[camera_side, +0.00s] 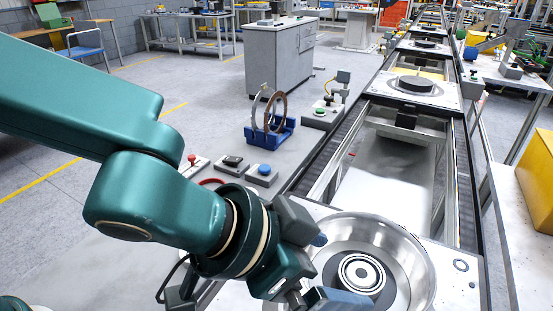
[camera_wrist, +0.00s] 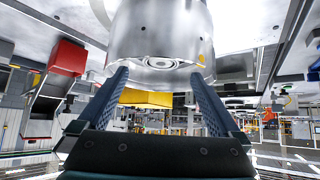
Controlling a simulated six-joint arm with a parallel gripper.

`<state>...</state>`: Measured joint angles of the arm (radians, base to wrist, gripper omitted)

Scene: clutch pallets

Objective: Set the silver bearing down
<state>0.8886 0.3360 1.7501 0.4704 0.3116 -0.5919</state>
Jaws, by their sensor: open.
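The silver bearing (camera_side: 362,273) sits at the centre of a wide silver bowl-shaped housing (camera_side: 418,262), low in the side view. It shows as concentric light and dark rings. In the wrist view a round ringed part (camera_wrist: 165,62), which looks like the bearing, shows beyond my fingertips at the middle of the housing (camera_wrist: 165,28). My gripper (camera_side: 330,268) is at the left side of the housing, with its fingers spread. In the wrist view my gripper (camera_wrist: 160,77) has a clear gap between its two fingers and holds nothing. Contact with the bearing cannot be seen.
The housing rests on a pallet (camera_side: 458,272) on a conveyor line running to the back. Left of it stand a blue rack (camera_side: 270,134) with upright rings, and button boxes (camera_side: 262,174). A yellow bin (camera_side: 538,180) is at right. The housing's raised rim surrounds the bearing.

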